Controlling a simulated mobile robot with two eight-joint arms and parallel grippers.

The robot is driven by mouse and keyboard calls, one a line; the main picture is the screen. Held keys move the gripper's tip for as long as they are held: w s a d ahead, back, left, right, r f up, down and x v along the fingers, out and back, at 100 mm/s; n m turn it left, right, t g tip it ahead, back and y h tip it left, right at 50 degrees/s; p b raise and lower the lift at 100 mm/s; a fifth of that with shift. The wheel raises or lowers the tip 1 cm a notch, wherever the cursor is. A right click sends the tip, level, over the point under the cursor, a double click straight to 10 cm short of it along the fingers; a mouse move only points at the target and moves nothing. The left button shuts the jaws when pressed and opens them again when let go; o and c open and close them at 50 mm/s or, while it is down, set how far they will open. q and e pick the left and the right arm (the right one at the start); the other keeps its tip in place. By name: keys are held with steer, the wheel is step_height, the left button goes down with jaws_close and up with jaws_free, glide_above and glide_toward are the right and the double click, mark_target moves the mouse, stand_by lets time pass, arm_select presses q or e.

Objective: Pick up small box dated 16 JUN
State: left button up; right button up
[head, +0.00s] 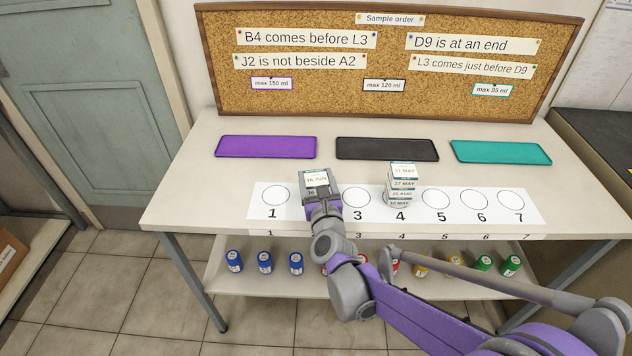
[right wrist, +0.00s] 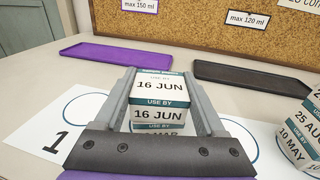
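The small box dated 16 JUN (head: 317,179) is the top box of a stack on the numbered strip, between circles 1 and 3. In the right wrist view its top and front labels (right wrist: 160,86) both read 16 JUN. Another box (right wrist: 160,128) lies directly under it, its label partly hidden but ending in MAR. My right gripper (right wrist: 160,80) has one finger on each side of the 16 JUN box, close to its sides. I cannot tell whether the fingers press on it. In the head view the right gripper (head: 320,192) partly hides the stack. My left gripper is out of view.
A second stack of dated boxes (head: 402,184) stands at circle 4. Purple (head: 265,147), black (head: 387,149) and teal (head: 500,152) trays lie empty behind the strip (head: 515,205). A cork board (head: 390,60) stands at the back. Several coloured-label containers (head: 235,261) stand on the lower shelf.

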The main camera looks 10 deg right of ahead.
steer(key=c, duration=0.7)
